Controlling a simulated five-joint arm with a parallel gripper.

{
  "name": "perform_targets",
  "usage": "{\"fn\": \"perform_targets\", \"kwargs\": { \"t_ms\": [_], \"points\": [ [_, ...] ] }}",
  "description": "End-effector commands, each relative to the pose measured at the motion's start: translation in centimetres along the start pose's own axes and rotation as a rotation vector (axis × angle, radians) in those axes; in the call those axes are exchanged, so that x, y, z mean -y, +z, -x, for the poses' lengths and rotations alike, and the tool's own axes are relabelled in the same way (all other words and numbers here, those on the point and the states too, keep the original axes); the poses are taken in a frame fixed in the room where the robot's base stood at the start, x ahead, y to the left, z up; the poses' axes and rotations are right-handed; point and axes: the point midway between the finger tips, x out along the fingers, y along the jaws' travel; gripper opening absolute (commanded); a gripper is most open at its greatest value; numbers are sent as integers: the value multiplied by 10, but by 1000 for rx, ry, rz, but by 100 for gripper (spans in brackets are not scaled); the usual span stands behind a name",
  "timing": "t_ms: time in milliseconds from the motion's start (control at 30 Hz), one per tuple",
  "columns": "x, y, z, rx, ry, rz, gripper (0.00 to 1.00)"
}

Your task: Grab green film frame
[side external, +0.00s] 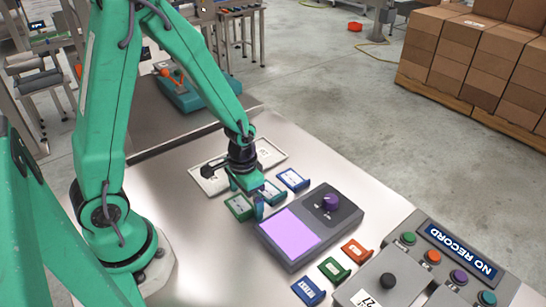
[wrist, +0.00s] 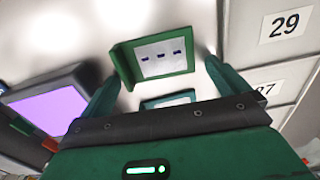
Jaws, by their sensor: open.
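A green film frame (side external: 239,207) with a white face lies flat on the steel table beside my gripper in the side view. In the wrist view the green frame (wrist: 190,64) lies ahead of and roughly between my fingers. My gripper (side external: 247,198) is low over the table, open and empty; its spread fingers also show in the wrist view (wrist: 161,70). A teal-blue frame (side external: 271,192) lies close by, partly hidden by my gripper. A second green frame (side external: 334,269) lies beyond the purple-screened device.
The device (side external: 293,234) with its purple screen and knob stands right of my gripper. Blue frames (side external: 293,179) (side external: 308,291) and an orange frame (side external: 355,251) lie around it. A pale numbered tray (side external: 273,153) is behind. A button console (side external: 437,262) stands at lower right.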

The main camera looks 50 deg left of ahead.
Motion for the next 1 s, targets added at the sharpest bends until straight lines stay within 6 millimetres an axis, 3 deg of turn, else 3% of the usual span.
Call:
{"fn": "perform_targets", "kwargs": {
  "t_ms": [133, 333, 733, 1000],
  "points": [
    [0, 0, 0, 0, 0, 0, 96],
    [0, 0, 0, 0, 0, 0, 58],
    [0, 0, 2, -1, 0, 0, 58],
    [0, -1, 16, -4, 0, 0, 58]
  ]
}}
